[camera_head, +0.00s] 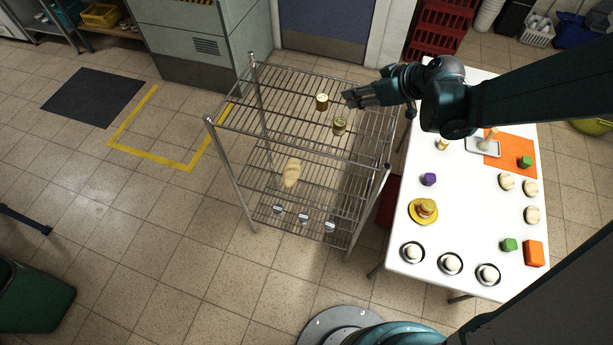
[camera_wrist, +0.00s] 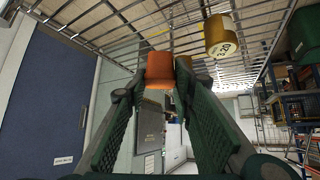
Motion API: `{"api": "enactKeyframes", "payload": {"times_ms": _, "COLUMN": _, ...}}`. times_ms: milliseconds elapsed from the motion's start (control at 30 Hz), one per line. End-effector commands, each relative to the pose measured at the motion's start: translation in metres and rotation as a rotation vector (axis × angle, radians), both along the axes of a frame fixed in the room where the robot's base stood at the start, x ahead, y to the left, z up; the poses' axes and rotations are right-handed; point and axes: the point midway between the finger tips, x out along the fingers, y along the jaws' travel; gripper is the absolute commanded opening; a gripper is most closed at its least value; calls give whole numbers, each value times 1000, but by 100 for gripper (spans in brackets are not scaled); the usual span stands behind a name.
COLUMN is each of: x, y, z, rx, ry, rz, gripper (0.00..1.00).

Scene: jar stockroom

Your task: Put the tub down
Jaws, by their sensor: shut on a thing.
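My gripper (camera_head: 350,97) is over the back right part of the wire rack's top shelf (camera_head: 285,110). In the wrist view, my gripper's fingers (camera_wrist: 160,82) are closed on an orange-brown tub (camera_wrist: 159,66) at their tips. The tub does not show clearly in the head view, and I cannot tell whether its base touches the shelf. A yellow jar (camera_head: 322,101) stands on the shelf left of the fingertips, and another jar (camera_head: 340,125) stands just in front of them. A labelled yellow jar (camera_wrist: 221,36) is close to the tub in the wrist view.
The rack's lower shelves hold a loaf-shaped thing (camera_head: 291,172) and several small jars (camera_head: 303,218). A white table (camera_head: 462,205) at the right carries plates, blocks and round items. The left part of the top shelf is clear. Rack posts (camera_head: 252,65) rise at its corners.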

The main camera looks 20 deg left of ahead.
Motion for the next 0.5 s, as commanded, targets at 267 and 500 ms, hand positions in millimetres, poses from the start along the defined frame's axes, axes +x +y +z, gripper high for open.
{"api": "enactKeyframes", "payload": {"times_ms": 267, "x": 37, "y": -91, "z": -28, "rx": 1, "ry": -1, "rz": -359, "gripper": 11}}
{"api": "enactKeyframes", "payload": {"times_ms": 500, "x": 53, "y": -152, "z": -37, "rx": 0, "ry": -1, "rz": -578, "gripper": 11}}
